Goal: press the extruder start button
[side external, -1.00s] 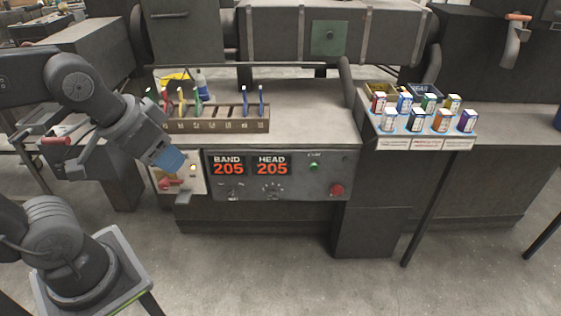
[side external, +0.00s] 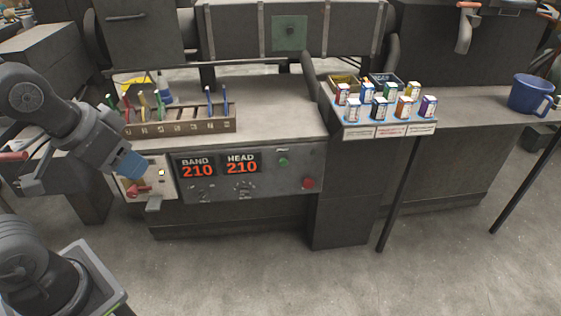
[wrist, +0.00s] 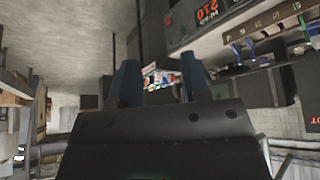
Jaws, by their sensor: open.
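The dark control panel (side external: 250,185) on the front of the bench carries a small green button (side external: 283,162) near its upper right and a red button (side external: 307,183) below it to the right. Which button starts the extruder is not readable. My gripper (side external: 130,165), with blue fingers, hangs at the left, in front of the pale switch plate and well left of the green button. In the wrist view my gripper (wrist: 160,80) has its two blue fingers apart with nothing between them.
The pale plate (side external: 150,178) holds a red handle (side external: 138,189) and a lit yellow lamp (side external: 161,172). Red displays (side external: 198,170) read 210. A wooden rack (side external: 185,126) with coloured tools and a tray of small boxes (side external: 375,130) stand above.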

